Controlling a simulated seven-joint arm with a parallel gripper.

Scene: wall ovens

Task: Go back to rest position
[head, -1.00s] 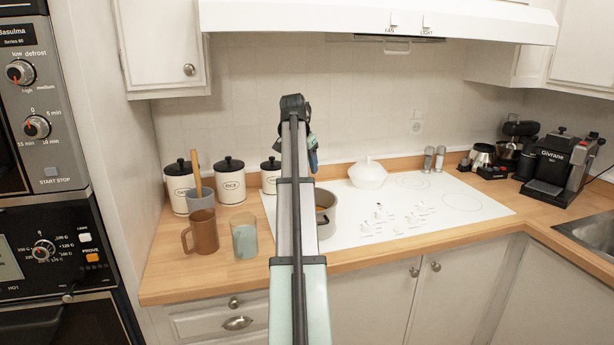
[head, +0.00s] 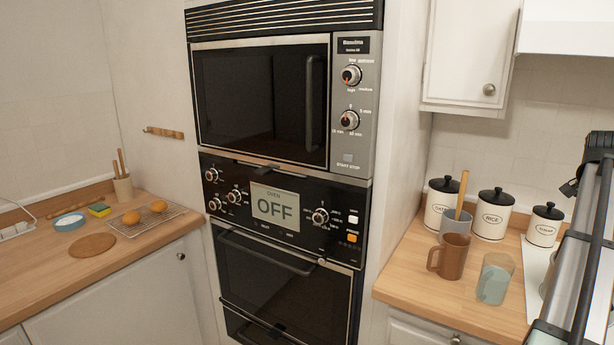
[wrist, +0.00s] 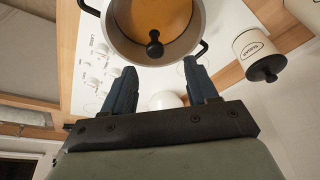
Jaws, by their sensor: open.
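My gripper (wrist: 160,92) is open in the wrist view, its two dark fingers apart with nothing between them. In the head view only part of my arm shows at the right edge, over the counter, and the gripper's fingers cannot be made out there.
The wall oven (head: 285,270) reads OFF, with a microwave (head: 262,100) above. On the right counter stand a brown mug (head: 455,256), a glass (head: 494,278) and lidded canisters (head: 492,215). The left counter holds a wire rack (head: 165,222) and a round board (head: 99,245).

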